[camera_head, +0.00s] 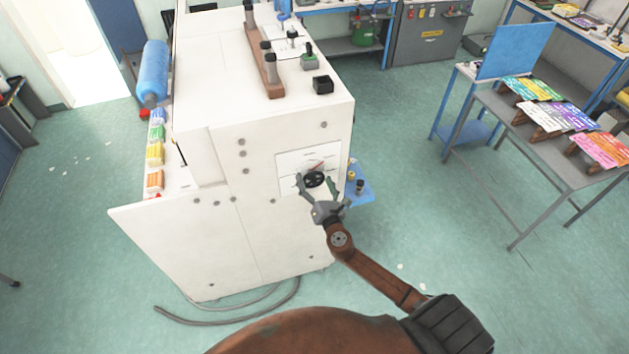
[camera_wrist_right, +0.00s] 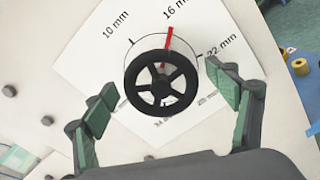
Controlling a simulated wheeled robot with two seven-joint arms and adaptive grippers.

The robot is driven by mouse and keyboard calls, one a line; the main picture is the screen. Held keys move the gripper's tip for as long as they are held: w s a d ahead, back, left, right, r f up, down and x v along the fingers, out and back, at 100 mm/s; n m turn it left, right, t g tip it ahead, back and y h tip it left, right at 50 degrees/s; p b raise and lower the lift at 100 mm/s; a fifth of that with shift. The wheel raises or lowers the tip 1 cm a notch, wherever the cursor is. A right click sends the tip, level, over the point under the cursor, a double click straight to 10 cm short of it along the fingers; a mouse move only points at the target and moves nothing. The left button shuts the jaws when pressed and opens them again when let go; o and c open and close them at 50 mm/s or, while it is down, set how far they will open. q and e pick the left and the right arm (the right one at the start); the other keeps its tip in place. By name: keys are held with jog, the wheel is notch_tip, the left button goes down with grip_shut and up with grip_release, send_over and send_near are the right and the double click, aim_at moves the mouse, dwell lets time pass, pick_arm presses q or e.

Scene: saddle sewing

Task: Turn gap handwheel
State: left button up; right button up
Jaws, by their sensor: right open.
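The gap handwheel (camera_head: 315,179) is a small black spoked wheel on the side panel of the white machine (camera_head: 230,255). In the right wrist view the handwheel (camera_wrist_right: 161,90) sits on a white dial plate (camera_wrist_right: 90,60) with marks such as 10 mm, 16 mm and 22 mm. A red pointer (camera_wrist_right: 169,42) stands near the 16 mm label. My right gripper (camera_head: 318,186) is open, with one finger on each side of the wheel. In the wrist view its green fingers (camera_wrist_right: 163,98) appear apart from the rim. My left gripper is not in view.
A blue tray (camera_head: 360,194) with small spools projects from the machine just right of the wheel. A grey table (camera_head: 500,128) with colored cards stands farther right. A grey cable (camera_head: 235,312) lies on the floor by the machine.

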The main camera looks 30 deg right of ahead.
jog(key=shift+s, duration=0.15)
jog(key=v, duration=1.2)
